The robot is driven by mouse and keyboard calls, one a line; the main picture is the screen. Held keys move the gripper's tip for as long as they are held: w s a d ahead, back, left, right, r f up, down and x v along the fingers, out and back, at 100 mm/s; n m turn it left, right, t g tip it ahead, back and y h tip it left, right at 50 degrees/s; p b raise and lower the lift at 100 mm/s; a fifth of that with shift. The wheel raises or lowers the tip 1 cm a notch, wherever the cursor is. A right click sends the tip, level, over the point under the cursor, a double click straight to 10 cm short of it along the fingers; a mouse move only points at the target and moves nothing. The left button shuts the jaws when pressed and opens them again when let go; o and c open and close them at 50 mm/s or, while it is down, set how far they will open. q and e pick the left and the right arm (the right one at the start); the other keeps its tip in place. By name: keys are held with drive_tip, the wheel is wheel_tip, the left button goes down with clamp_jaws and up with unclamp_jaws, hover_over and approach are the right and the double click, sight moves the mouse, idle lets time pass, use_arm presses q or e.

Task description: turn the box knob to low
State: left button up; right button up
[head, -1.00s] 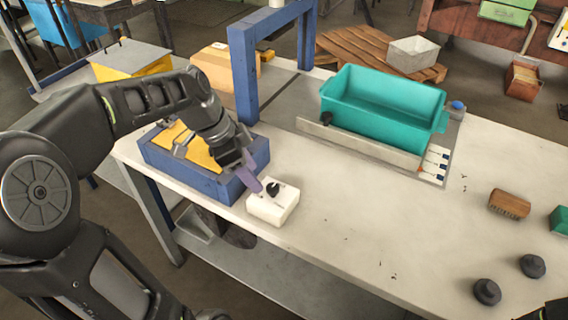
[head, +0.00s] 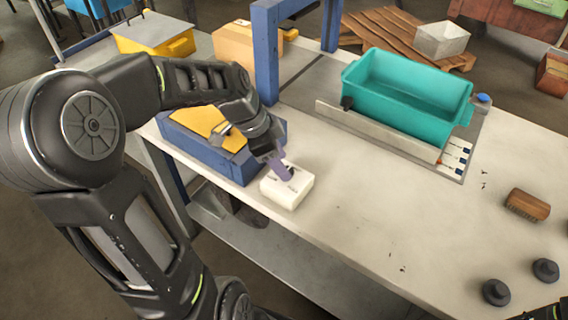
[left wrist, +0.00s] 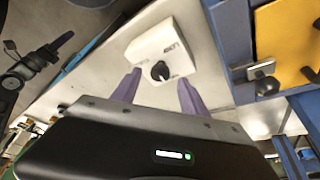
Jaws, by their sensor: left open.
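The white control box (head: 288,188) stands on the table beside the blue furnace frame. In the left wrist view the box (left wrist: 150,45) carries a black round knob (left wrist: 160,71) on its face, with small lettering too small to read. My left gripper (head: 283,170) is over the box in the head view and hides most of the knob. In the left wrist view its two purple fingers (left wrist: 157,93) are apart, one on each side of the knob's lower edge, with nothing between them. I cannot tell whether they touch the box. My right gripper is not clearly seen.
The blue-and-yellow furnace unit (head: 222,157) sits directly left of the box. A teal bin (head: 405,100) stands on a tray farther back. A brush (head: 527,204) and two dark knobs (head: 496,292) lie at the right. The table's middle is clear.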

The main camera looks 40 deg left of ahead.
use_arm(q)
drive_tip(key=shift+x, duration=1.2)
clamp_jaws()
